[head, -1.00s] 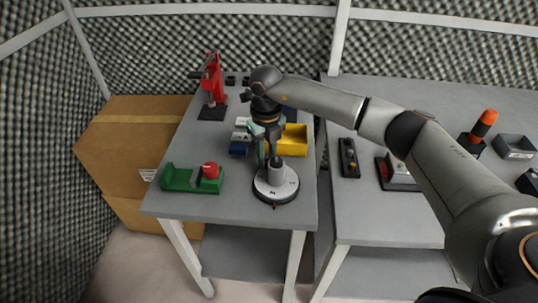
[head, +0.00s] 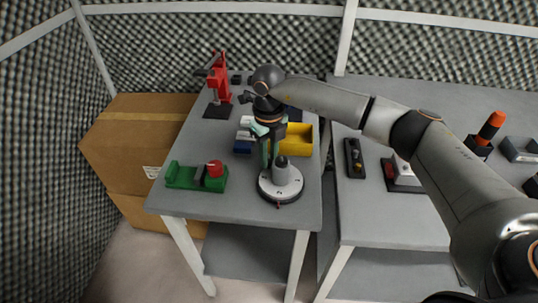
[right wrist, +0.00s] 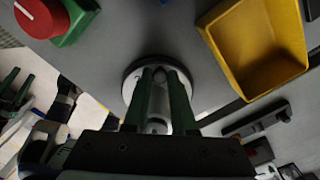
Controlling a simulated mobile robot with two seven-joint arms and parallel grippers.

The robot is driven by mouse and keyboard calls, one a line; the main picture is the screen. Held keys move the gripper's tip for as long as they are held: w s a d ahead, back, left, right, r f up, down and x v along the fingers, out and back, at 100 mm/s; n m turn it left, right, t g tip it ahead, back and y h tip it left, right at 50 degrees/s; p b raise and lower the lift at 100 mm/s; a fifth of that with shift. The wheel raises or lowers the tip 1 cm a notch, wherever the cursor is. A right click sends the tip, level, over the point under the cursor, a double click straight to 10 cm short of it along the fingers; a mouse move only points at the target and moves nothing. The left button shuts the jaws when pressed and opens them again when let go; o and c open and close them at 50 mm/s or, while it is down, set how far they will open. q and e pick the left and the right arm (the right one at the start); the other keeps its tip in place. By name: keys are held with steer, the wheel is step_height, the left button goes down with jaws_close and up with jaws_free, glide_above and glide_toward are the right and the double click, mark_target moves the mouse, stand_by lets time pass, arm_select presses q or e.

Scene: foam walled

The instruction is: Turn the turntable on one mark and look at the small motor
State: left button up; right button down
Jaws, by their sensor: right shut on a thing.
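The turntable (head: 279,194) is a pale round disc with a dark rim near the front right of the left table. The small motor (head: 282,173) is a grey upright cylinder standing on it. My right gripper (head: 270,158) reaches down from above with green fingers. It appears shut on the motor; one finger shows at its left, the other is partly hidden behind it. In the right wrist view, the fingers (right wrist: 160,85) stand over the turntable (right wrist: 129,88) with grey metal between them. The marks on the disc are too small to read.
A green fixture with a red knob (head: 215,169) is left of the turntable. A yellow bin (head: 299,139) stands close behind. A red press (head: 220,78) stands farther back. Large boxes (head: 135,150) stand left of the table. A second table (head: 400,220) holds several devices.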

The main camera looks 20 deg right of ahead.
steer(key=c, duration=0.7)
jaws_free()
steer(key=shift+c, duration=0.2)
step_height(320, 180, up, 13)
steer(key=shift+f, duration=0.2)
